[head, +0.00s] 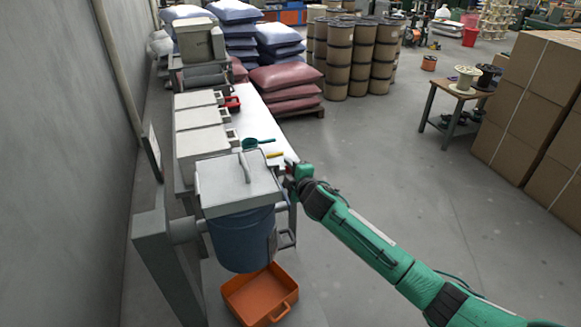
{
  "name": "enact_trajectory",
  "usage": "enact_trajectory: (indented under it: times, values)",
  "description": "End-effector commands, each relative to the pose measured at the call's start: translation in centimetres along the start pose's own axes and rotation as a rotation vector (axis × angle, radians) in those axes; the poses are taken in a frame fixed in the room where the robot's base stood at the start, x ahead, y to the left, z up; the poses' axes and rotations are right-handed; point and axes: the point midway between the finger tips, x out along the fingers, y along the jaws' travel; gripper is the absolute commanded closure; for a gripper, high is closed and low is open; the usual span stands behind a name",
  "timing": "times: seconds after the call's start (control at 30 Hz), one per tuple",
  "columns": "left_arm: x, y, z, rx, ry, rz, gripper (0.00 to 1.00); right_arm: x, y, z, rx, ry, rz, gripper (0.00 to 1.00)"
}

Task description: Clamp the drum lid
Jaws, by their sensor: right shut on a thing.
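The blue drum (240,243) hangs upright in a grey stand at the left. My left gripper is not in view.
An orange tray (250,293) sits on the floor under the drum. Behind the drum, a white bench (257,112) carries several pale boxes, a green scoop (258,142) and a yellow item (274,155). A wall stands close at left.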

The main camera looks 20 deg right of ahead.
Motion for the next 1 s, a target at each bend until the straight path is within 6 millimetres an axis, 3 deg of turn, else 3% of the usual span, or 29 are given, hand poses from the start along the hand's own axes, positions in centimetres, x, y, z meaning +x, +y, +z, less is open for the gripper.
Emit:
enact_trajectory:
  times: [0.3, 0.83, 0.87, 0.93, 1.0]
  values:
    - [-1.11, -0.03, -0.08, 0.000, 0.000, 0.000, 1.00, -0.02, 0.57, -0.52, -0.114, -0.018, -0.008, 1.00]
    - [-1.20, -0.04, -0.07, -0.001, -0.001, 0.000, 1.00, -0.01, 0.57, -0.60, -0.138, -0.021, -0.008, 1.00]
    - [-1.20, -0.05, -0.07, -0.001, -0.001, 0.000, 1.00, -0.01, 0.58, -0.60, -0.138, -0.021, -0.008, 0.70]
    - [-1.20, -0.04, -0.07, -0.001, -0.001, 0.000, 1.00, -0.01, 0.57, -0.61, -0.137, -0.021, -0.008, 0.56]
    - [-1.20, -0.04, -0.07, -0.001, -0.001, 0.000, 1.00, -0.02, 0.55, -0.60, -0.137, -0.021, -0.009, 0.53]
